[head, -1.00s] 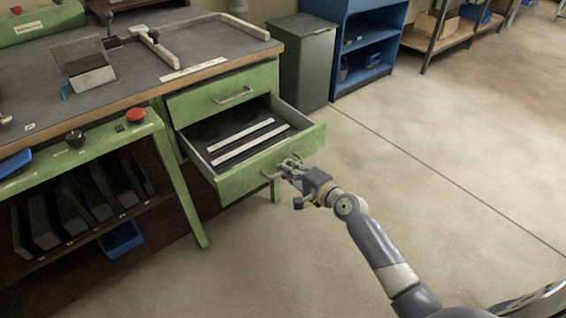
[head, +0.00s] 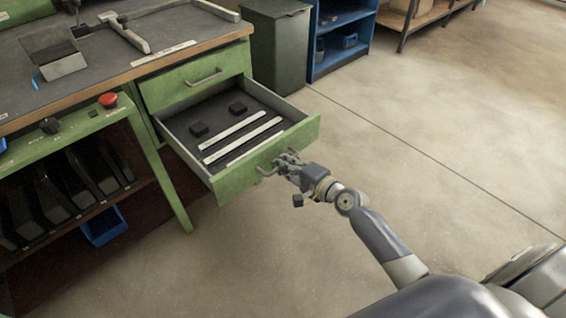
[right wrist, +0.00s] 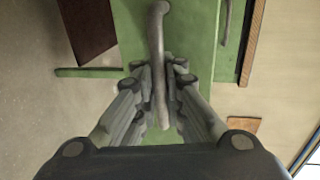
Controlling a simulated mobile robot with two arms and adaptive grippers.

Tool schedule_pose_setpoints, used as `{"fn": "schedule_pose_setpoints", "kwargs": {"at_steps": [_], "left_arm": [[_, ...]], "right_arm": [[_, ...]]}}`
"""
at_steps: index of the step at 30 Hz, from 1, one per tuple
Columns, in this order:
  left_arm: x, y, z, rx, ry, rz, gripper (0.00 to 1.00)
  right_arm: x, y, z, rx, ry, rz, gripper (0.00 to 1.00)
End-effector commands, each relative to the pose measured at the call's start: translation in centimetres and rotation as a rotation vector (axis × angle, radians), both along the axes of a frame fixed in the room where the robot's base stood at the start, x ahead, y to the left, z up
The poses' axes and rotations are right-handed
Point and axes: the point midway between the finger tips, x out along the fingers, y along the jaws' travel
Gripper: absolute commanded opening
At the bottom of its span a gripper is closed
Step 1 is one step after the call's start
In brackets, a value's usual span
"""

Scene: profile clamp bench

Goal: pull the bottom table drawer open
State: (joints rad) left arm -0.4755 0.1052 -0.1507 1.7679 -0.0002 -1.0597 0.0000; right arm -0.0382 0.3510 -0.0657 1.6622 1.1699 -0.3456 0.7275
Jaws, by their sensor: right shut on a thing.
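The green bottom drawer (head: 242,176) is well out of the bench, below the closed top drawer (head: 196,84). My left gripper is not in view.
The green workbench (head: 100,75) stands at the left, with a red button (head: 107,100) on its front rail and a shelf below. A dark bin (head: 280,50) and blue shelf (head: 340,40) stand behind. Open floor (head: 420,130) lies to the right.

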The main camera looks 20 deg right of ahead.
Motion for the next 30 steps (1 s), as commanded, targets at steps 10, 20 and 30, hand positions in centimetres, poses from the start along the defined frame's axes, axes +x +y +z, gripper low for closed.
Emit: {"fn": "schedule_pose_setpoints", "kwargs": {"at_steps": [10, 20, 30], "left_arm": [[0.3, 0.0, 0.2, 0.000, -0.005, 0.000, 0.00], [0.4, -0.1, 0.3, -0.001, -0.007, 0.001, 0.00], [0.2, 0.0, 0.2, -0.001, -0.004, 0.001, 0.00]], "right_arm": [[0.0, 0.0, 0.1, 0.000, -0.001, -0.001, 0.29], [-1.1, -0.4, 0.2, -0.001, 0.000, 0.000, 0.29], [-6.6, -2.4, 1.4, -0.004, 0.002, 0.001, 0.29]]}}
